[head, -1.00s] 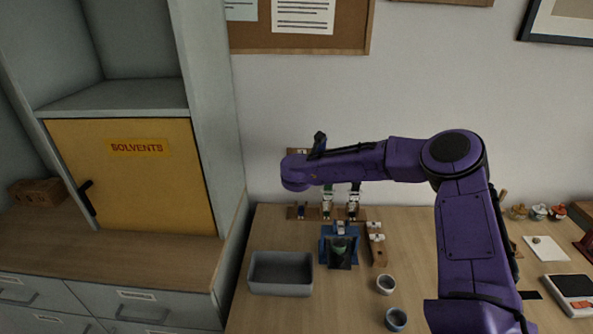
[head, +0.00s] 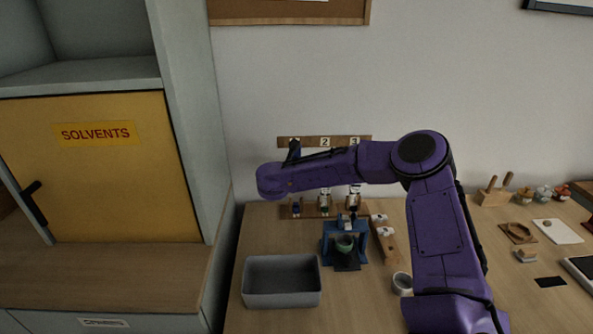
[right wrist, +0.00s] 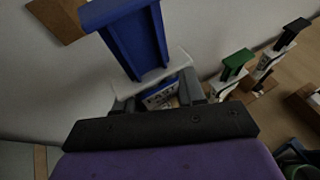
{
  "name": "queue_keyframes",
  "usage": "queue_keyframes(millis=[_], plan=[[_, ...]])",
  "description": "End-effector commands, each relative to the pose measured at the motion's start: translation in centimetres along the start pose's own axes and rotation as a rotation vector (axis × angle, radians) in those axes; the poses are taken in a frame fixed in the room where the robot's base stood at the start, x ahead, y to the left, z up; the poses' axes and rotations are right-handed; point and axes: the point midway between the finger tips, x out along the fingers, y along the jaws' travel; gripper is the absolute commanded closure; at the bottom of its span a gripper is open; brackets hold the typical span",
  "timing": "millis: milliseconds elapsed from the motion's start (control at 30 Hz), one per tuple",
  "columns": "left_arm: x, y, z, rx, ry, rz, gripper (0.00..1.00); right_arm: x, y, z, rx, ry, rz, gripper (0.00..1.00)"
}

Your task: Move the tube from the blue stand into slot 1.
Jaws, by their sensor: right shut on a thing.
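The tube (right wrist: 137,42), with a blue plunger-like top, a white flange and a printed label, is held by my right gripper (right wrist: 163,93) in the right wrist view. The gripper is shut on it just below the flange. In the head view my right forearm hides the gripper and most of the tube. The rack (head: 338,212) stands at the wall under a board numbered 2 and 3; the forearm covers its left end. My left gripper is not in view.
A green-topped tube (right wrist: 236,62) and a black-topped tube (right wrist: 289,36) stand close beside on the right. A grey bin (head: 282,287), a wooden block (head: 386,246) and a pale cup (head: 402,283) are on the table. The wall is close behind the rack.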

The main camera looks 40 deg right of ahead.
Motion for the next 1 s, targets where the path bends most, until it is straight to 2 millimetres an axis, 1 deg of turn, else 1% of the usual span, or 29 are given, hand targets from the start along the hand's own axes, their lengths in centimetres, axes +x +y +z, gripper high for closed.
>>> queue_keyframes(millis=[33,533,833,1000], plan=[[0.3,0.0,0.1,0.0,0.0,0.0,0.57,0.2,0.0,-0.5,-0.001,0.0,0.0,0.91],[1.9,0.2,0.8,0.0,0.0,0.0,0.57,1.4,0.2,-3.7,-0.003,-0.001,0.002,0.91],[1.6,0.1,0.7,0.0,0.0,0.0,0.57,1.4,0.2,-3.5,-0.002,-0.001,0.002,0.91],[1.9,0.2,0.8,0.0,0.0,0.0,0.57,1.4,0.1,-3.6,-0.001,-0.001,0.002,0.91]])
